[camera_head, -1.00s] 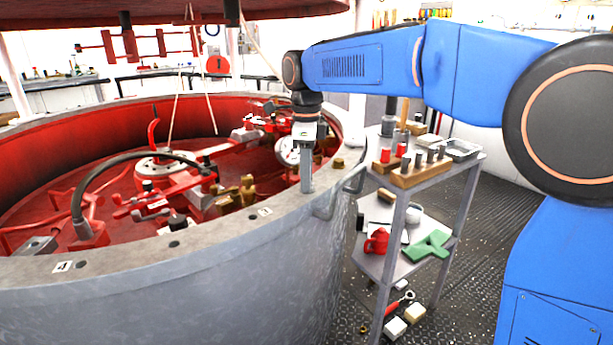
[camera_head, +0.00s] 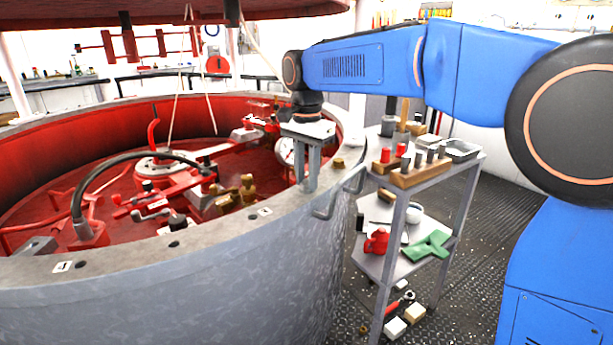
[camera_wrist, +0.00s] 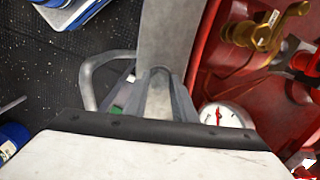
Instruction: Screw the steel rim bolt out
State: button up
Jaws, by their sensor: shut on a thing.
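My gripper (camera_head: 307,187) points straight down onto the grey rim (camera_head: 215,232) of the big round vessel in the head view. Its two fingers stand side by side with their tips at the rim top. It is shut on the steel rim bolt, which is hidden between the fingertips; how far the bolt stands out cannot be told. In the wrist view the fingers (camera_wrist: 160,92) reach down to the rim (camera_wrist: 172,35). A brass-coloured bolt (camera_head: 338,163) sits on the rim to the right of my gripper.
A dial gauge (camera_head: 285,150) and red machinery fill the vessel's inside. A trolley (camera_head: 440,172) with a wooden block of pegs (camera_head: 412,174) stands to the right. A raised red lid hangs above. The rim has several open holes.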

jog(key=n, duration=0.5)
jog(key=shift+f+n, duration=0.15)
jog(key=shift+n, duration=0.15)
jog(key=n, duration=0.6)
jog(key=shift+d, duration=0.1)
jog(key=n, duration=0.6)
jog(key=shift+n, duration=0.3)
jog(key=n, duration=0.5)
jog(key=shift+n, duration=0.3)
jog(key=n, duration=0.6)
jog(key=shift+w, duration=0.1)
jog(key=n, duration=0.5)
jog(key=shift+n, duration=0.4)
jog(key=n, duration=1.1)
jog(key=shift+n, duration=0.3)
